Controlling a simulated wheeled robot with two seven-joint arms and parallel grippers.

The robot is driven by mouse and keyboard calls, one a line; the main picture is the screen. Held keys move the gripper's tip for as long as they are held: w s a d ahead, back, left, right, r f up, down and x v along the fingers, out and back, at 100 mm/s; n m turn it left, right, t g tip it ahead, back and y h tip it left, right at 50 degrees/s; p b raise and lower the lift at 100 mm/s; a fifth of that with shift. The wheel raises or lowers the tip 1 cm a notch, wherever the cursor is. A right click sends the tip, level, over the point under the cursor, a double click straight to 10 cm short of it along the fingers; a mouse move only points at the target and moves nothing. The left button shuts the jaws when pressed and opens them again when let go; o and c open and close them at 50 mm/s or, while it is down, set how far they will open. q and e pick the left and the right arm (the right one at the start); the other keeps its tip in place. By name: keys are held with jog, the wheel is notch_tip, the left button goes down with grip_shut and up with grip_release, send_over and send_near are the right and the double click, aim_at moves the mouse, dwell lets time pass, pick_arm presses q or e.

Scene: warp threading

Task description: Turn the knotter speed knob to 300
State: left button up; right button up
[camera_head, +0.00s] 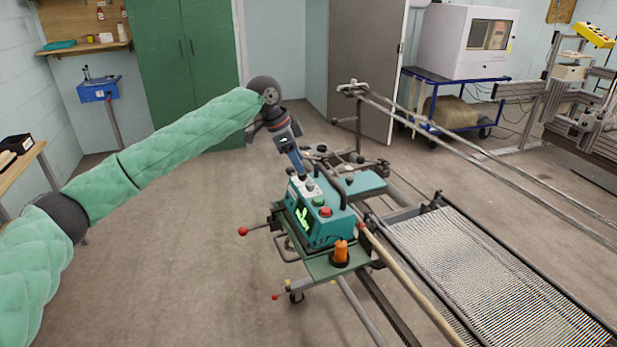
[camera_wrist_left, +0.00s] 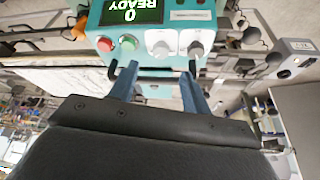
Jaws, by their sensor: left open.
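The teal knotter (camera_head: 322,232) sits on the warp frame with a lit green display on its side. In the left wrist view its display (camera_wrist_left: 131,12) appears upside down and reads 0 and READY.
A dark handle (camera_head: 328,187) arches over the knotter close to my left gripper. An orange part (camera_head: 341,252) stands on the green plate in front. Warp threads (camera_head: 490,270) stretch to the right. A red-tipped lever (camera_head: 243,231) sticks out left; the floor there is clear.

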aim_at(309, 184)
pick_arm(q)
jog(key=p+x, duration=0.1)
jog(key=x, duration=0.5)
jog(key=shift+d+f, duration=0.1)
jog(key=shift+f, duration=0.2)
jog(key=shift+w+d+f, duration=0.1)
jog(key=shift+d+f, duration=0.05)
jog(key=shift+f, duration=0.15)
pick_arm(e)
jog(key=d, duration=0.1)
jog(key=r, duration=0.1)
jog(key=d+r, duration=0.1)
jog(key=shift+s+d+r+g+h, duration=0.15)
jog(key=shift+s+d+g+h, duration=0.15)
jog(key=shift+d+h, duration=0.1)
jog(key=shift+a, duration=0.1)
pick_arm(q)
jog(key=c, duration=1)
pick_arm(e)
jog(key=shift+s+a, duration=0.1)
jog(key=shift+s, duration=0.05)
pick_arm(q)
jog(key=shift+p, duration=0.35)
pick_arm(e)
jog(key=shift+s+r, duration=0.1)
